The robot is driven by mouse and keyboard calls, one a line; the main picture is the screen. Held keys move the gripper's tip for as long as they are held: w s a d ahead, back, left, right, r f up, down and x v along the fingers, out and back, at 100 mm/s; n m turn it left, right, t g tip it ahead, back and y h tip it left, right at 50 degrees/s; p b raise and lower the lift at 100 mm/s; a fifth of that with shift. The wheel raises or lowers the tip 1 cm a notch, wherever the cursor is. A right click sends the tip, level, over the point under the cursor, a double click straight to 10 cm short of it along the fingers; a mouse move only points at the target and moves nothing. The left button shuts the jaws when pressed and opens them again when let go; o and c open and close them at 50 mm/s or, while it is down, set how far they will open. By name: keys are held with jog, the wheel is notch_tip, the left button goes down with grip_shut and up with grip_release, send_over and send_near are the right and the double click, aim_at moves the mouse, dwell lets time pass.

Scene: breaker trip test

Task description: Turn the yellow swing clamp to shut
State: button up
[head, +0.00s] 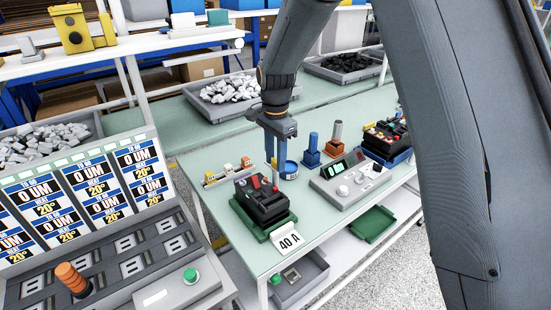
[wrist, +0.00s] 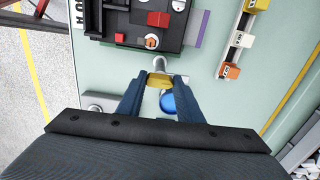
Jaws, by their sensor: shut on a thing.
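The yellow swing clamp (wrist: 167,80) shows in the wrist view between my fingertips, beside a short grey post or rod that reaches toward the breaker. My gripper (wrist: 160,84) is shut on the clamp; its blue fingers stand one on each side. The breaker has red parts on top and sits in a green holder (head: 282,226). It also shows at the top of the wrist view (wrist: 150,38).
A blue round piece (head: 290,170) stands close beside my fingers. A grey meter box (head: 348,182), blue and orange blocks and another breaker (head: 386,137) stand to the right. A rail with small coloured blocks (head: 228,172) lies to the left. A "40 A" sign (head: 288,241) stands in front.

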jog(key=n, duration=0.9)
jog(key=shift+n, duration=0.3)
jog(key=n, duration=0.4)
jog(key=shift+b, duration=0.35)
jog(key=shift+n, duration=2)
jog(key=o, duration=1.1)
